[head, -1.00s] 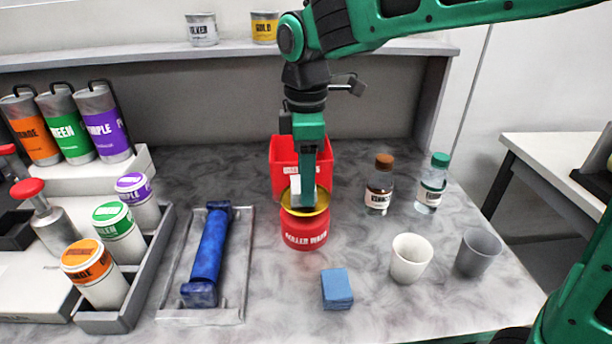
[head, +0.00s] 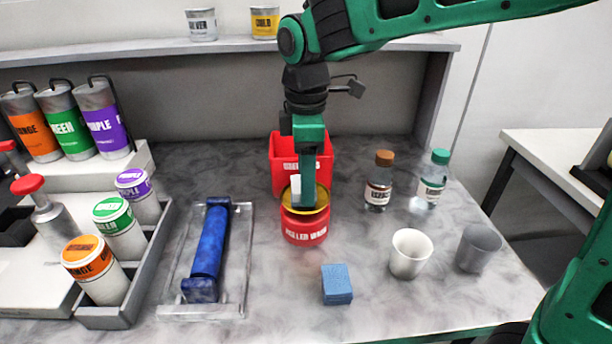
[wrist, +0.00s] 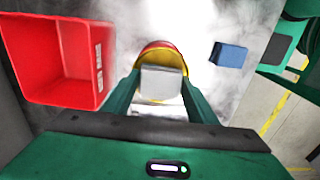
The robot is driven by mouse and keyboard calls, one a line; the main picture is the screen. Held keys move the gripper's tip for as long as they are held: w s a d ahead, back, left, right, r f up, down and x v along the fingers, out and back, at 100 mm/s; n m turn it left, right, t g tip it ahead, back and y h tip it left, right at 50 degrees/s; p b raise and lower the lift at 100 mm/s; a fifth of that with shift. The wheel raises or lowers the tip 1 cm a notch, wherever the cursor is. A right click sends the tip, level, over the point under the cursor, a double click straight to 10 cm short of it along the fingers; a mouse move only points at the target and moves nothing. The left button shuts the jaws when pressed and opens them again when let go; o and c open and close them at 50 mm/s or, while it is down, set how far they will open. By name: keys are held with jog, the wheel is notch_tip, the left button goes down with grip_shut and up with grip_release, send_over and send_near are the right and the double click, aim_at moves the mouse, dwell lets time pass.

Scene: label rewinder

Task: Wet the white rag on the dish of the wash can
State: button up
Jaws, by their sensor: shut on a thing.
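The wash can (head: 304,231) is a red can with a yellow dish (head: 316,212) on top, standing mid-table. My gripper (head: 302,200) points down over the dish. It is shut on the white rag (head: 295,187), which shows as a pale block beside the finger. In the wrist view the rag (wrist: 161,82) sits between the two green fingers, with the dish's yellow rim (wrist: 165,55) behind it. The rag is at or just above the dish; its underside is hidden, so I cannot tell if it touches.
A red bin (head: 284,160) stands close behind the can. A blue block (head: 337,284) lies in front, with a white cup (head: 409,253) and a grey cup (head: 478,248) to the right. Two bottles, one brown-capped (head: 379,182), stand behind the cups. A blue roller (head: 210,245) lies left.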

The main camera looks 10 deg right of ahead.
jog(key=shift+f, duration=0.3)
jog(key=shift+r, duration=0.15)
dwell(0.6)
jog(key=shift+r, duration=3.4)
jog(key=shift+s, duration=0.1)
